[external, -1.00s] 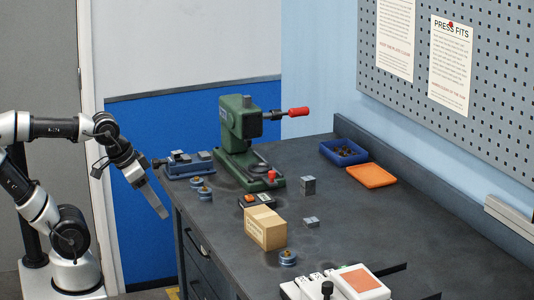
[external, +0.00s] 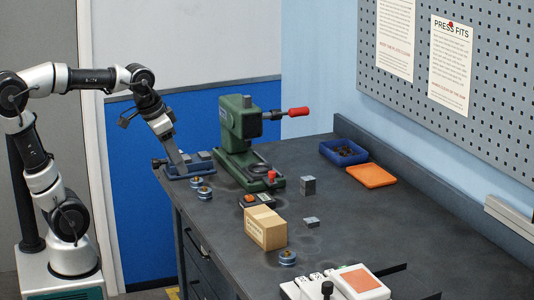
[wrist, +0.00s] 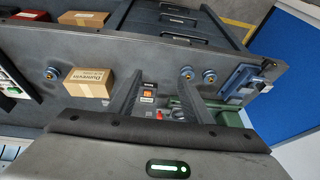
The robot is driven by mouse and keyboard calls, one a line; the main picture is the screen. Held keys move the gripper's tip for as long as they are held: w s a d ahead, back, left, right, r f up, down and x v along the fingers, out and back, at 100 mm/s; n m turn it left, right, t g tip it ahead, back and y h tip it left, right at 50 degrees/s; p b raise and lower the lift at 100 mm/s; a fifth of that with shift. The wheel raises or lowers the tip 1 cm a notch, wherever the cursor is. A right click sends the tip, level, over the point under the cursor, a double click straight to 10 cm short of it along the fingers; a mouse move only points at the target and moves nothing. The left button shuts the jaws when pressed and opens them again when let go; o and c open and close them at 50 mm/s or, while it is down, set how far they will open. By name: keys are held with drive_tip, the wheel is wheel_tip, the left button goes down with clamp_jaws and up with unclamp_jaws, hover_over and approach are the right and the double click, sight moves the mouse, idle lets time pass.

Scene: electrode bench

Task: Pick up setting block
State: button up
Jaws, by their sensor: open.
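Two grey metal blocks lie on the bench: a taller one (external: 308,186) right of the green press, and a smaller, flatter one (external: 311,222) nearer the front. I cannot tell which is the setting block. I cannot make out either block in the wrist view. My gripper (external: 181,166) points down by the bench's left end, in front of or over the blue vise, well left of both blocks. In the wrist view my gripper (wrist: 152,98) has its two dark fingers apart with nothing held between them.
The green press (external: 240,145), blue vise (external: 200,170) and cardboard box (external: 265,228) stand on the bench. Several blue-grey spools (external: 288,257) stand nearby. A blue bin (external: 343,152) and orange tray (external: 371,176) lie at the back. Bare bench surface (external: 350,225) is at right.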

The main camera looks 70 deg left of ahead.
drive_tip(key=w+a+r+g+p, duration=0.2)
drive_tip(key=w+a+r+p, duration=0.6)
drive_tip(key=a, duration=0.5)
drive_tip(key=g+p, duration=0.2)
drive_tip(key=p, duration=0.7)
hover_over(186, 152)
drive_tip(key=shift+n+h, duration=0.4)
wheel_tip(186, 152, down, 16)
drive_tip(key=shift+r, duration=0.1)
drive_tip(key=shift+f, duration=3.1)
drive_tip(key=shift+a, duration=0.1)
clamp_jaws()
